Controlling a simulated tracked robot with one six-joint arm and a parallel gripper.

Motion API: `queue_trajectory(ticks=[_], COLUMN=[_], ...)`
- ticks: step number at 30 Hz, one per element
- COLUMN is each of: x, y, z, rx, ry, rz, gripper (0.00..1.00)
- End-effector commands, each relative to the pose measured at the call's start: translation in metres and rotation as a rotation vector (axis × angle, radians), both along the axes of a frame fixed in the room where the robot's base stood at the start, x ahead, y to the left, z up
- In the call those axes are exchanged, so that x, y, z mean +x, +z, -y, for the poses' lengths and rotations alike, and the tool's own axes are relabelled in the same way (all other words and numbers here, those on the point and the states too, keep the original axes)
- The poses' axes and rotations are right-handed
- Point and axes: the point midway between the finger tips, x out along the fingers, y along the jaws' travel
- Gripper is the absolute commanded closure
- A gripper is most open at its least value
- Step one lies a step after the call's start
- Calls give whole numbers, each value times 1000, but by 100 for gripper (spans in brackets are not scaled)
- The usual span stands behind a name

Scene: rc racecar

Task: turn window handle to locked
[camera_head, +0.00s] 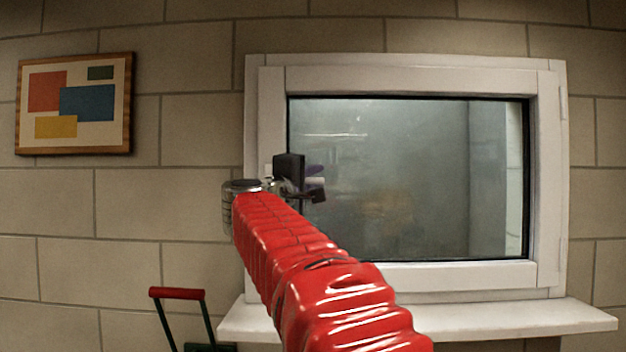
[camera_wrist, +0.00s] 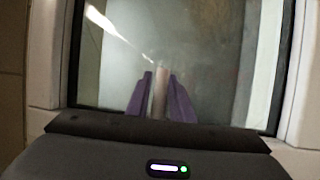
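The window (camera_head: 400,180) has a white frame and cloudy glass, and it fills the right of the head view. My gripper (camera_head: 316,183) is in front of the left side of the window. In the wrist view, its two purple fingers (camera_wrist: 160,98) stand close on both sides of a pale bar, which looks like the window handle (camera_wrist: 159,92). The fingers appear to be shut on it, with no clear gap. In the head view, a pale piece shows between the fingers and seems to point right over the glass. The handle's base is mostly hidden by my wrist.
A white sill (camera_head: 500,318) juts out below the window. A framed picture (camera_head: 74,104) hangs on the block wall at left. A red-topped handle on dark green bars (camera_head: 177,293) stands at lower left. The wall between them is bare.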

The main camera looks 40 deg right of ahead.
Motion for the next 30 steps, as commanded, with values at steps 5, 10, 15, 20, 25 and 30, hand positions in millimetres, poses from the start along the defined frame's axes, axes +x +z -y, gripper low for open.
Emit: queue_trajectory(ticks=[5, 10, 15, 20, 25, 30], x=[0, 0, 0, 0, -1, -1], y=[0, 0, 0, 0, -1, -2], z=[0, 0, 0, 0, 10, 3], rx=[0, 0, 0, 1, 1, 4], ry=[0, 0, 0, -1, -4, -4], rz=[0, 0, 0, -1, -2, 1], gripper=[82, 94, 100, 100, 100, 100])
